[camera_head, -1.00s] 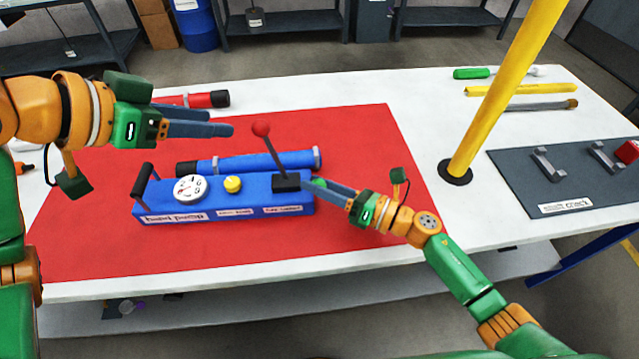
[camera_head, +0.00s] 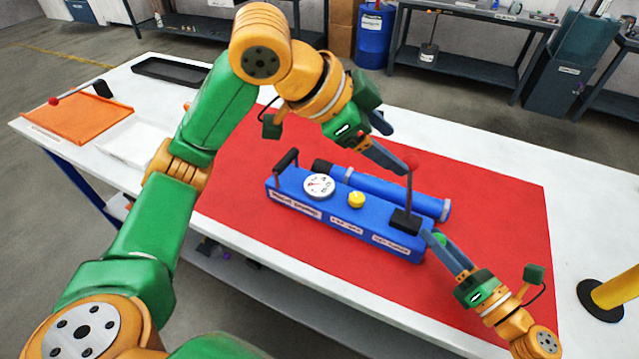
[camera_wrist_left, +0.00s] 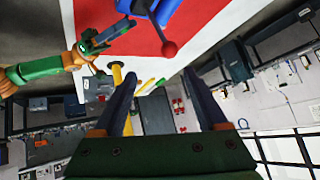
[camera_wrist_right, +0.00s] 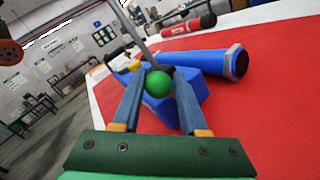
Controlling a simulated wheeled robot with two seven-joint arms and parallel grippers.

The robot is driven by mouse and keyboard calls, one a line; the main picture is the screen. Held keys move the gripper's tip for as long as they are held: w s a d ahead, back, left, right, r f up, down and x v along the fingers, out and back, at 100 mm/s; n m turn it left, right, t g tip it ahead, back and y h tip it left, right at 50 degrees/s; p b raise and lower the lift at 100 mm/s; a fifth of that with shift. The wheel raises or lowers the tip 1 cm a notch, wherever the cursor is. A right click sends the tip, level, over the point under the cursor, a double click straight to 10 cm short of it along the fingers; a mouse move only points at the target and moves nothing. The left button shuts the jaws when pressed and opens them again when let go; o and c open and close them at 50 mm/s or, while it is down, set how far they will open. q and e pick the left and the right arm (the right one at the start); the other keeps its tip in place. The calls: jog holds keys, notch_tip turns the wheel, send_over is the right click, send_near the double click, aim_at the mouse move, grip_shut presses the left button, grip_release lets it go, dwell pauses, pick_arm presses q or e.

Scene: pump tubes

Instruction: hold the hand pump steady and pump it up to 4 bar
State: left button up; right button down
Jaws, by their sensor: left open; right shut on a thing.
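The blue hand pump (camera_head: 345,222) lies on the red mat, with a black carrying handle (camera_head: 285,160), a round white gauge (camera_head: 319,186) and a yellow knob (camera_head: 356,200). The gauge reading is too small to tell. Its lever (camera_head: 408,190) stands nearly upright, topped by a red ball (camera_head: 411,160). My left gripper (camera_head: 396,148) is open, its fingertips close to the red ball; the left wrist view shows the ball (camera_wrist_left: 169,48) just beyond the fingertips, not clasped. My right gripper (camera_wrist_right: 160,88) is shut on the green ball (camera_wrist_right: 158,84) at the pump's end.
A blue tube (camera_head: 385,188) lies right behind the pump. A yellow post (camera_head: 612,290) stands on the table at the right. An orange board (camera_head: 75,118) and a black tray (camera_head: 170,70) are at the far left. The red mat (camera_head: 500,210) is clear at right.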

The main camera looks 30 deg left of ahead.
aim_at(408, 160)
pick_arm(q)
jog(key=w+d+f+m+y, duration=0.1)
jog(key=w+f+m, duration=0.1)
jog(key=w+d+f+m+y, duration=0.1)
jog(key=w+f+m, duration=0.1)
jog(key=f, duration=0.1)
jog(key=w+d+f+m+y, duration=0.1)
jog(key=w+f+y, duration=0.1)
jog(key=f, duration=0.1)
jog(key=shift+w+d+m, duration=0.25)
jog(key=shift+w+m, duration=0.1)
jog(key=shift+m, duration=0.05)
jog(key=shift+a, duration=0.1)
grip_shut()
